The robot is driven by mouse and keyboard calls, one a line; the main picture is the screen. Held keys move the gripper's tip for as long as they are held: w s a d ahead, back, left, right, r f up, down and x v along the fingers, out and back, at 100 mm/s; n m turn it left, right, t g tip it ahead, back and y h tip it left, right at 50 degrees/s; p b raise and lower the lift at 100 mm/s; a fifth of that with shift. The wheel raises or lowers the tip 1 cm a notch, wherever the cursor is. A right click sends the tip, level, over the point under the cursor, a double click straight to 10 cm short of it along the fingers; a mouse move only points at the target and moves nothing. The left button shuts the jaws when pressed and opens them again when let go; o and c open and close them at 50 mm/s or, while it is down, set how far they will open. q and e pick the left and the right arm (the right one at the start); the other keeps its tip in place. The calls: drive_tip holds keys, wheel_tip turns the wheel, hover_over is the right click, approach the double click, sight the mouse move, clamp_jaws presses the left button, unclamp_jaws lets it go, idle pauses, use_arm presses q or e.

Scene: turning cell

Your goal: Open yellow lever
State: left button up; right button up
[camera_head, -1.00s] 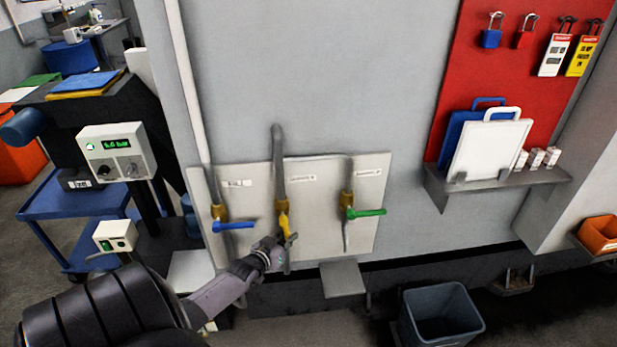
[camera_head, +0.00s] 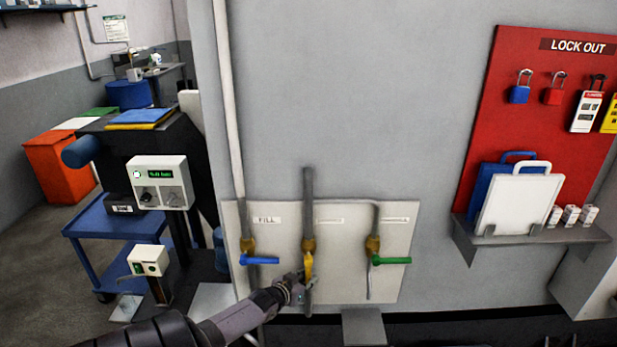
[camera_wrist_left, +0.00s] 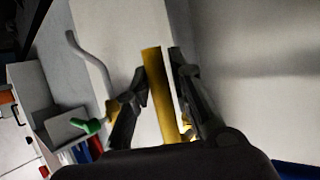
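The yellow lever (camera_head: 309,266) is on the middle pipe of a pale wall panel (camera_head: 345,285) and points down along the pipe. My left gripper (camera_head: 298,288) is at its lower end in the head view. The exact contact is partly hidden. My right gripper is not in view.
A blue lever (camera_head: 260,261) on the left pipe and a green lever (camera_head: 391,261) on the right pipe both lie horizontal, close beside the yellow one. A small ledge (camera_head: 363,327) juts out below the panel. A shelf (camera_head: 530,236) is under the red lockout board (camera_head: 540,125).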

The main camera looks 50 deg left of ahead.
use_arm(q)
drive_tip(key=shift+o, duration=1.2)
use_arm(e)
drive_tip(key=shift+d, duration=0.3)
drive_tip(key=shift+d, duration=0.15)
use_arm(q)
drive_tip(key=v, duration=1.2)
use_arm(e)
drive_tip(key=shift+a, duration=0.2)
